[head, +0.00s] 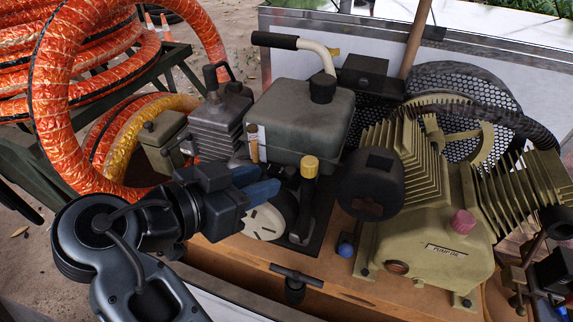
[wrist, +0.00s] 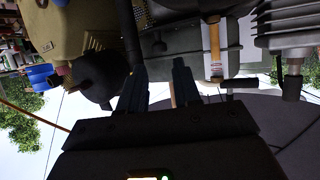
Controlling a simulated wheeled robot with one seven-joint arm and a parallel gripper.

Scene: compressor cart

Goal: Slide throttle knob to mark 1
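My gripper (head: 272,184) has blue fingers and reaches in from the left, close to the engine's front. In the wrist view my gripper (wrist: 159,72) shows two dark fingers with a gap between them, holding nothing that I can make out. A small tan upright cylinder (head: 253,149) stands just above the fingers, beside a white label (head: 262,135) on the engine. A similar tan piece (wrist: 214,48) in front of a white label (wrist: 232,48) shows right of the fingers in the wrist view. I cannot tell for sure which part is the throttle knob, nor read mark 1.
The grey-green fuel tank (head: 300,118) is above the fingers. A yellow-capped post (head: 309,167) stands just right of them, and a black round filter (head: 372,183) lies farther right. The tan pump (head: 430,235) fills the right side. An orange hose (head: 52,100) is coiled at left.

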